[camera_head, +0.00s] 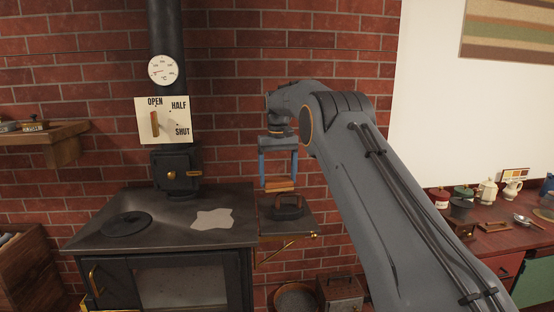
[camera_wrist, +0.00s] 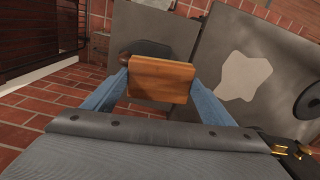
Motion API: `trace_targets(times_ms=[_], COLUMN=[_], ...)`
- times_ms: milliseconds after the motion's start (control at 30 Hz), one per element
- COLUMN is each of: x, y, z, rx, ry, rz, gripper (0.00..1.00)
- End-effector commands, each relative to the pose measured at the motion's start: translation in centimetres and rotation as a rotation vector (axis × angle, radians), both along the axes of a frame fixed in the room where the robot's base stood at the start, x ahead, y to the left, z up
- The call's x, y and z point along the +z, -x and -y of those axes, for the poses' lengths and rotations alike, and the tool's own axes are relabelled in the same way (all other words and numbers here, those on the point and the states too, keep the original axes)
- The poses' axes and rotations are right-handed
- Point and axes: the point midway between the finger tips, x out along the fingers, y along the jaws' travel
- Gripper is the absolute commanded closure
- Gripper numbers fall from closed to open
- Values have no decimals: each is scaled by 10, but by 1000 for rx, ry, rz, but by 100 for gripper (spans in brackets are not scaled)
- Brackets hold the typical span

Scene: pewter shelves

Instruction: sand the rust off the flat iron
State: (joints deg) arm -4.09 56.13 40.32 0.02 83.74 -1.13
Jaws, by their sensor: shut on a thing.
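The flat iron (camera_head: 288,210) is dark with a brown handle and stands on a small side shelf (camera_head: 305,226) to the right of the stove. In the wrist view the iron (camera_wrist: 150,48) is partly hidden behind a wooden block. My gripper (camera_head: 279,180) has blue fingers and is shut on the wooden block (camera_head: 279,184), holding it in the air above the iron with a gap between. The block (camera_wrist: 160,80) spans between the fingertips in the wrist view. I cannot make out its underside or any rust on the iron.
The black stove (camera_head: 165,215) is left of the shelf, with a pale patch (camera_head: 212,218) and a round lid (camera_head: 126,223) on top. A damper plate (camera_head: 163,120) hangs on its pipe. A counter with pots (camera_head: 487,192) is at the right. A basket (camera_head: 296,298) stands below.

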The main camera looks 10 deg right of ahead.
Motion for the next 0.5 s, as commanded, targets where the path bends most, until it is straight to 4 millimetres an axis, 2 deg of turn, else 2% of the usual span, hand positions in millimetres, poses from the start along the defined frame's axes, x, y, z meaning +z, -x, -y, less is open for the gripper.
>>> trace_targets(times_ms=[33,500], x=[9,52], y=[-1,-1], z=[1,2], rx=[-1,-2], ry=[0,0], rz=[5,5], gripper=[43,43])
